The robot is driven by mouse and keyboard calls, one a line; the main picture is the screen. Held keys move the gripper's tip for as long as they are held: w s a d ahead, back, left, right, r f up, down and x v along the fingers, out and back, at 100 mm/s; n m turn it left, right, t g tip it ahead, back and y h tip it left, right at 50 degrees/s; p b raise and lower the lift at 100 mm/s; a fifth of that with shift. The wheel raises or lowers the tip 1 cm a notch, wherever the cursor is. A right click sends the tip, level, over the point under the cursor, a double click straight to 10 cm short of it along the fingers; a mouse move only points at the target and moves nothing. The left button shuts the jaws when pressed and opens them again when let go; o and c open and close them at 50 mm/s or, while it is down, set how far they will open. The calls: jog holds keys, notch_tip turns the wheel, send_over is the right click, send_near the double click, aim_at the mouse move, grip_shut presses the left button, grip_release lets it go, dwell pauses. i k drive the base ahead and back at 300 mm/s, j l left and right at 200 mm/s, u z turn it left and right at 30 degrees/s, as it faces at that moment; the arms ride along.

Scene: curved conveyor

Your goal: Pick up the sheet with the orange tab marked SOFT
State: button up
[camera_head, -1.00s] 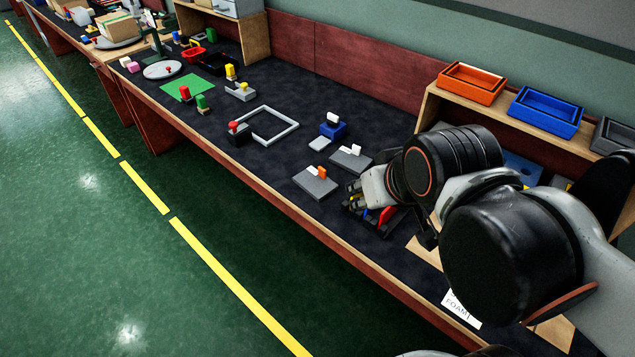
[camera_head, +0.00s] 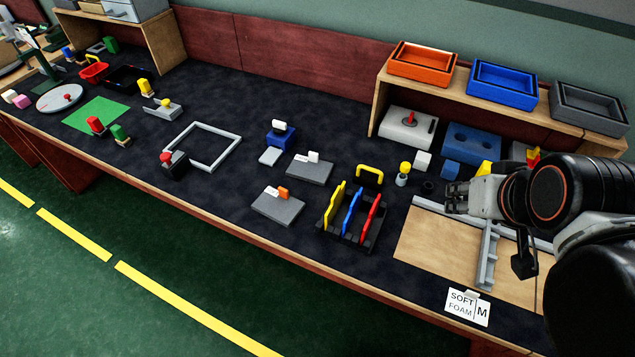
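A grey sheet (camera_head: 277,209) with an orange tab (camera_head: 284,193) lies flat on the dark bench top, left of the rack. A small white label stands beside the tab; its print is too small to read. A similar grey sheet (camera_head: 309,172) with a white tab (camera_head: 313,157) lies just behind it. My gripper (camera_head: 449,198) is well to the right of both sheets, above the left part of a wooden board, pointing left. Its fingers look apart, with nothing between them.
A black rack (camera_head: 345,236) with yellow, blue and red upright pieces stands between my gripper and the orange-tab sheet. A yellow handle (camera_head: 369,174) and a yellow-topped peg (camera_head: 403,174) stand behind it. A grey square frame (camera_head: 203,146) lies to the left. Bench in front of the sheets is clear.

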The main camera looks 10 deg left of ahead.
aim_at(283, 208)
jog(key=j+z, duration=0.2)
jog(key=j, duration=0.25)
jog(key=j+z, duration=0.2)
jog(key=j, duration=0.25)
jog(key=j+z, duration=0.2)
jog(key=j, duration=0.25)
jog(key=k+j+z, duration=0.25)
jog(key=j, duration=0.2)
jog(key=j+z, duration=0.2)
jog(key=j, duration=0.25)
jog(key=k+j+z, duration=0.2)
jog(key=j, duration=0.2)
jog(key=i, duration=0.05)
